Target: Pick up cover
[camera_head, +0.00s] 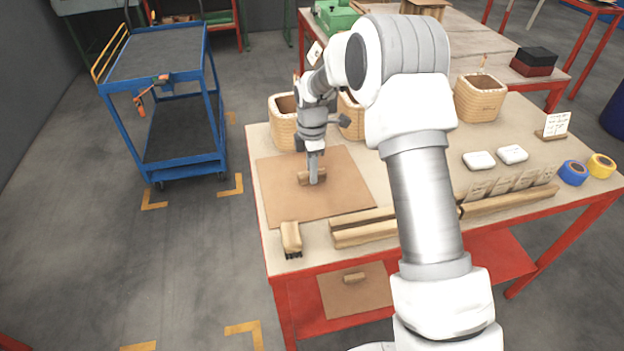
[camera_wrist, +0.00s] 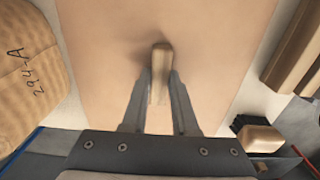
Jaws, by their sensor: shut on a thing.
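The cover (camera_head: 345,192) is a flat brown board with a small wooden handle (camera_head: 305,178) in its middle. It lies at the left end of the table and looks flat on it; I cannot tell any small gap beneath. My gripper (camera_head: 313,180) points down over the board's middle. In the wrist view its two fingers (camera_wrist: 160,88) are shut on the handle (camera_wrist: 161,58), one on each side, with the board (camera_wrist: 215,50) spread below.
Woven baskets (camera_head: 480,98) stand on the table (camera_head: 420,180); one is close behind the cover. Wooden bars (camera_head: 365,232) and a brush (camera_head: 291,238) lie near the front edge. A similar board (camera_head: 340,300) lies on the lower shelf. A blue cart (camera_head: 160,105) stands left.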

